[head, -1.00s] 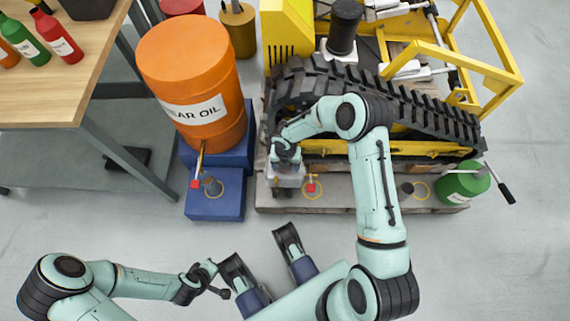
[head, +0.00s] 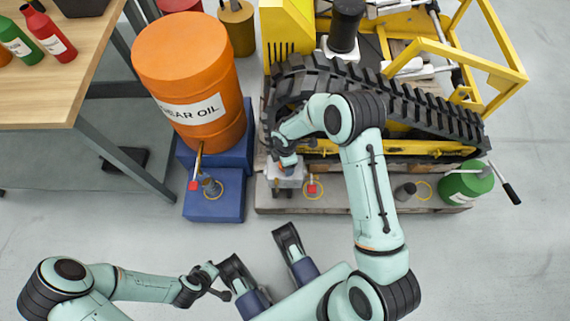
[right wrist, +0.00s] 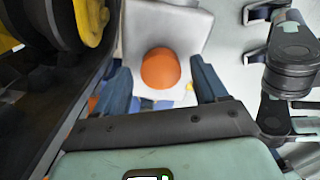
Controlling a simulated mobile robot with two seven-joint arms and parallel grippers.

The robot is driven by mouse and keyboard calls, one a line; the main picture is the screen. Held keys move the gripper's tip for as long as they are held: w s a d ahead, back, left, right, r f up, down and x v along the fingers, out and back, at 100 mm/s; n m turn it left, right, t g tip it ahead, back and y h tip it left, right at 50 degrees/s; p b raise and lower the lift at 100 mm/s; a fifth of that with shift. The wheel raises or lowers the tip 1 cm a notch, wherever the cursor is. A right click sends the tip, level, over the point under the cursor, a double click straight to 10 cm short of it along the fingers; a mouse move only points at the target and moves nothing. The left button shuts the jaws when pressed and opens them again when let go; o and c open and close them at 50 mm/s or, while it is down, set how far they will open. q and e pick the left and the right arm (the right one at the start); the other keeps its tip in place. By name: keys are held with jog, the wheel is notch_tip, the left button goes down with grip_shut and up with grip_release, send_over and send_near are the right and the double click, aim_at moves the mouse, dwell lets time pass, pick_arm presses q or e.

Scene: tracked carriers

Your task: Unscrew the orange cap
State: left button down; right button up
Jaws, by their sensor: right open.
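The orange cap (right wrist: 161,68) is round and sits on a pale grey container (right wrist: 170,22) in the right wrist view. My right gripper (right wrist: 162,82) is open, with one blue finger on each side of the cap and gaps between. In the head view my right gripper (head: 287,162) is over the pale container (head: 285,181), which stands on the pallet's front left; the cap is hidden there. My left gripper (head: 217,282) is low in the head view, away from the container; its jaws are too small to judge.
A green canister (head: 465,182) is at the right. The front floor is partly clear.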

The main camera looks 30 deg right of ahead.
jog(key=m, duration=0.3)
jog(key=shift+m, duration=0.4)
jog(key=m, duration=0.3)
jog(key=shift+m, duration=0.4)
jog(key=m, duration=0.3)
jog(key=shift+m, duration=0.4)
jog(key=m, duration=0.4)
jog(key=shift+m+p, duration=0.4)
